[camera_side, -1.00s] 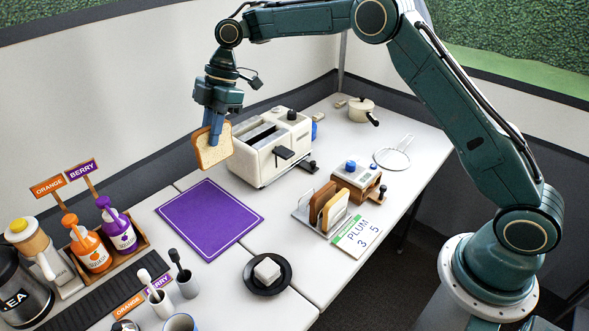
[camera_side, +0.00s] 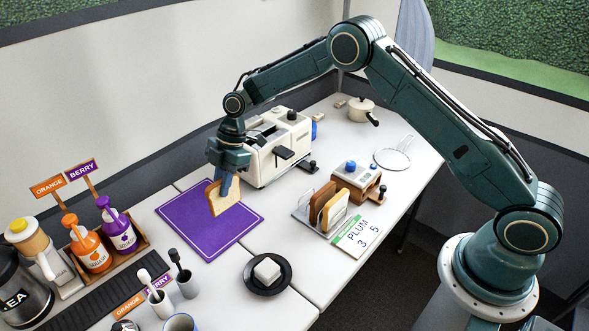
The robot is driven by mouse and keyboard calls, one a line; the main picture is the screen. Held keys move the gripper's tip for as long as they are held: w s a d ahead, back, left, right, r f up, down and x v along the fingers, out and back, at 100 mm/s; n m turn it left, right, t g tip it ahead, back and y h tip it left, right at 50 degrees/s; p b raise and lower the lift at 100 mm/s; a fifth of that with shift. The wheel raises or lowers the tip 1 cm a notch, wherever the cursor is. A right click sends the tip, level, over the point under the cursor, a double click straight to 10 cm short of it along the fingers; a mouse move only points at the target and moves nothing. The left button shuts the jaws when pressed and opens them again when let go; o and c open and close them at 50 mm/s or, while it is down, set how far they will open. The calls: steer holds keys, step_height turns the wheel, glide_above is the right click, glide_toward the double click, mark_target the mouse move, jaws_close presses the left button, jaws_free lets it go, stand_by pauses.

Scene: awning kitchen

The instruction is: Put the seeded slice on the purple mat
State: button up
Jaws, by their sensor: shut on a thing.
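My gripper (camera_side: 224,186) is shut on a slice of bread (camera_side: 225,197), held upright by its top edge. The slice has a pale face and a brown crust; seeds are too small to make out. It is over the right half of the purple mat (camera_side: 194,236), with its lower edge at or just above the mat; I cannot tell if it touches. The mat lies flat on the table and is otherwise bare.
A white toaster (camera_side: 265,160) stands just behind the slice. A rack (camera_side: 312,222) with bread slices is at right, by a PLUM card (camera_side: 355,237). A black plate (camera_side: 254,283) holds a pale block. Orange (camera_side: 91,251) and purple (camera_side: 120,236) bottles stand left of the mat.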

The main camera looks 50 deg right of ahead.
mark_target(222, 211)
steer(key=shift+f, duration=0.2)
steer(key=shift+f, duration=2)
steer(key=shift+f, duration=0.1)
steer(key=o, duration=0.8)
steer(key=v, duration=1.1)
steer(key=shift+d+r, duration=0.25)
steer(key=shift+r, duration=0.35)
